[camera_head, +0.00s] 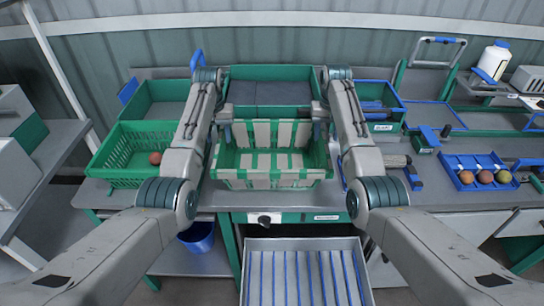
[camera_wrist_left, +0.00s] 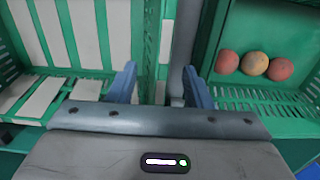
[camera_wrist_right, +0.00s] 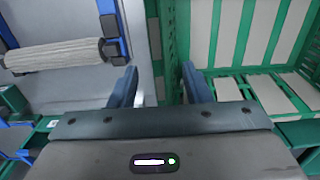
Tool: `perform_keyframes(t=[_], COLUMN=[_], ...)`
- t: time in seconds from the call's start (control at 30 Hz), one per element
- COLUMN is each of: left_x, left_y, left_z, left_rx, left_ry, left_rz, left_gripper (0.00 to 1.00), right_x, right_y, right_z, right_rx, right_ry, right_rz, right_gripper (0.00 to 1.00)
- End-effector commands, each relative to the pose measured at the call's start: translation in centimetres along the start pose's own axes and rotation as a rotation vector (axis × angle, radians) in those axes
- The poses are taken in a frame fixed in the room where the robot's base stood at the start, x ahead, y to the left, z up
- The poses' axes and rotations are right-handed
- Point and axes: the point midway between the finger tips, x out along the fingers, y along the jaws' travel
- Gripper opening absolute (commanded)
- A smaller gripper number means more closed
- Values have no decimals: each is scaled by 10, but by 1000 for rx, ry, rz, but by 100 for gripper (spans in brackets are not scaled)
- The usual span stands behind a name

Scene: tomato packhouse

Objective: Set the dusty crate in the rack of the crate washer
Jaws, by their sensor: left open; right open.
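The dusty crate (camera_head: 270,177) is green with pale patches on its walls and floor. It stands upright on the bench in the middle of the head view. My left gripper (camera_head: 227,124) is open at its left end wall, which shows between the fingers in the left wrist view (camera_wrist_left: 160,84). My right gripper (camera_head: 319,118) is open at the right end wall, its fingers (camera_wrist_right: 158,84) apart near that wall. Whether either finger touches the crate is unclear. A pulled-out tray with blue bars (camera_head: 305,280), apparently the washer rack, lies below the bench front and looks empty.
A green perforated crate with tomatoes (camera_head: 130,172) stands close on the left. A green crate with a dark grey inside (camera_head: 270,72) is behind. A roller brush (camera_head: 396,161) lies close on the right, and a blue tray of balls (camera_head: 485,185) farther right.

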Motion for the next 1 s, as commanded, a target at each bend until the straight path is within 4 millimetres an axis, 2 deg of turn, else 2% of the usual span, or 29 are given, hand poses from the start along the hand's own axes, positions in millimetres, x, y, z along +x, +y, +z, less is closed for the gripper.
perform_keyframes(t=[0.1, 0.23, 0.63, 0.87, 1.0], left_x=[17, 29, 35, 34, 34], left_y=[0, 0, 0, 0, 0], left_z=[0, 0, 0, 0, 0], left_rx=[0, 0, 0, 0, 0], left_ry=[-1, 0, 1, 1, 1], left_rz=[0, 0, 0, 0, 0], left_gripper=[46, 46, 46, 0, 0], right_x=[18, 30, 35, 35, 35], right_y=[0, 0, 0, 0, 0], right_z=[1, 0, 0, 0, 0], right_rx=[0, 0, 0, 0, 0], right_ry=[-3, -2, 0, -1, -1], right_rz=[0, 0, 0, 0, 0], right_gripper=[44, 44, 44, 0, 0])
